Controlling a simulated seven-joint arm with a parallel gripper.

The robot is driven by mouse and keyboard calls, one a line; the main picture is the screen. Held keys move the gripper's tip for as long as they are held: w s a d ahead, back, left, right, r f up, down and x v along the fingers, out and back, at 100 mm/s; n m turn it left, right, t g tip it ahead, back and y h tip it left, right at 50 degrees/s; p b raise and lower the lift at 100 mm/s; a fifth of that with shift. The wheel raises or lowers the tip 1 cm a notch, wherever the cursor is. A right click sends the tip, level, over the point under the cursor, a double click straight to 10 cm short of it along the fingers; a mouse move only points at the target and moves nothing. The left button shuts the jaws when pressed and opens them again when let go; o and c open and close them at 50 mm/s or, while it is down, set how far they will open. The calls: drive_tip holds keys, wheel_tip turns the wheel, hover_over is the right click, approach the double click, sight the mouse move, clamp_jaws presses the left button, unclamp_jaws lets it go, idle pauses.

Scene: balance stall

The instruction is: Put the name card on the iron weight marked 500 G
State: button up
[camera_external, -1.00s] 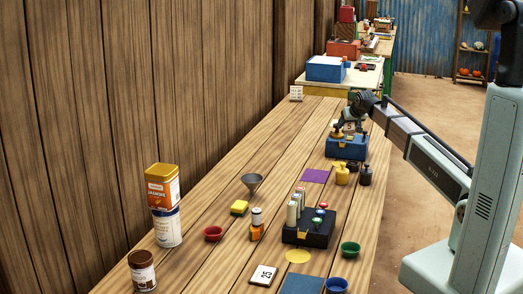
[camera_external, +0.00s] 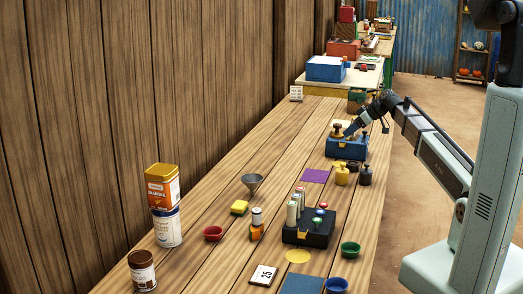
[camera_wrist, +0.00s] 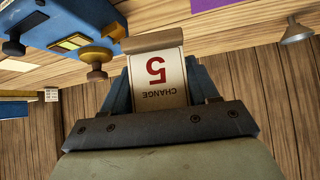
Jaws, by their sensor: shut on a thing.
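My gripper (camera_wrist: 160,92) is shut on a cream card (camera_wrist: 158,68) reading "CHANGE 5", upside down in the wrist view. In the outside view my gripper (camera_external: 351,130) is tilted over the blue block (camera_external: 345,150), and the card there is too small to make out. The block also shows in the wrist view (camera_wrist: 80,18), with a brass knobbed weight (camera_wrist: 94,62) and a dark knobbed one (camera_wrist: 14,46) at its edge. A dark weight (camera_external: 365,177) and a yellow weight (camera_external: 342,177) stand in front of the block. No 500 G mark is legible.
A purple mat (camera_external: 315,176) lies left of the two standing weights. A black rack (camera_external: 308,232) with several tubes, a funnel (camera_external: 251,186), small bowls and a numbered card (camera_external: 263,276) lie nearer.

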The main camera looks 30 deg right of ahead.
sight(350, 163)
drive_tip(key=shift+s+f+n+g+y, duration=0.15)
drive_tip(key=shift+n+g+y, duration=0.3)
drive_tip(key=shift+n, duration=0.25)
drive_tip(key=shift+a+f+n, duration=0.1)
drive_tip(key=shift+f+n, duration=0.1)
drive_tip(key=shift+n, duration=0.1)
drive_tip(key=shift+f, duration=4.8)
drive_tip(key=o, duration=1.1)
drive_tip(key=shift+f, duration=0.1)
drive_tip(key=shift+c, duration=0.2)
drive_tip(key=shift+s+r, duration=0.1)
drive_tip(key=shift+r, duration=0.1)
drive_tip(key=v, duration=1.2)
